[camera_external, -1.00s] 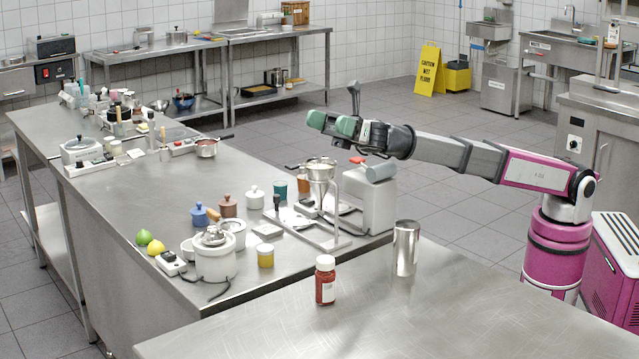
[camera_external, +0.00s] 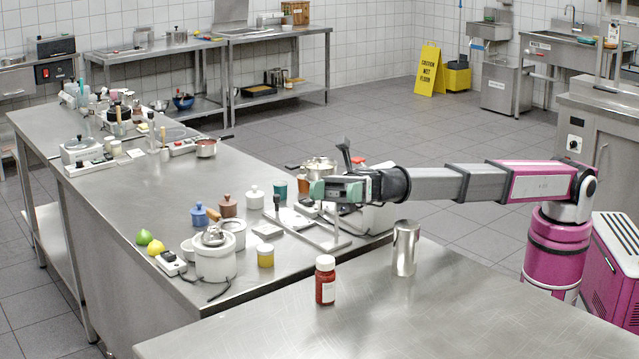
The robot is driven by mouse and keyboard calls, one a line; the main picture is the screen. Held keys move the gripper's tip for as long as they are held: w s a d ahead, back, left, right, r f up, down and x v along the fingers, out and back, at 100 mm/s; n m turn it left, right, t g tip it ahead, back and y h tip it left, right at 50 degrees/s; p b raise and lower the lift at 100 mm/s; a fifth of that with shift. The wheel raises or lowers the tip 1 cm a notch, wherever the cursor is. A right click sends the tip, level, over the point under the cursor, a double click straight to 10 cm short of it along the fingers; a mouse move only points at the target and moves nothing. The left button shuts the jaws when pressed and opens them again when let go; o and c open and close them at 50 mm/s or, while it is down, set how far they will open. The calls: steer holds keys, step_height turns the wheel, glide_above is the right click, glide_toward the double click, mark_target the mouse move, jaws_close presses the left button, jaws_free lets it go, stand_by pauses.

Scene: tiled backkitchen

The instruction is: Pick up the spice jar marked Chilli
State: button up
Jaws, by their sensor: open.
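A jar with dark red contents, a white cap and a pale label (camera_external: 325,285) stands upright on the near steel counter. The label's writing is too small to read, so I cannot confirm that it says Chilli. A smaller jar with yellow contents (camera_external: 265,256) stands on the long counter. My gripper (camera_external: 326,191) has green fingers and is open and empty. It is in the air, higher in the picture than the red jar and apart from it. It partly hides the metal stand and grey machine behind it.
A shiny metal cylinder (camera_external: 405,248) stands right of the red jar on the near counter (camera_external: 440,320), which is otherwise mostly clear.

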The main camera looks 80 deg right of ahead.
mark_target(325, 280)
steer(key=f+g+h, duration=0.1)
steer(key=f, duration=0.4)
steer(key=f+n, duration=0.1)
steer(key=f, duration=0.5)
steer(key=f+n+g+h, duration=0.1)
steer(key=f, duration=0.5)
steer(key=shift+a+f+g+h, duration=0.15)
steer(key=shift+a+g+h, duration=0.15)
steer(key=shift+a, duration=0.05)
steer(key=shift+w+a+f, duration=0.1)
steer(key=shift+x, duration=2.45)
steer(key=shift+c, duration=0.3)
steer(key=c, duration=1)
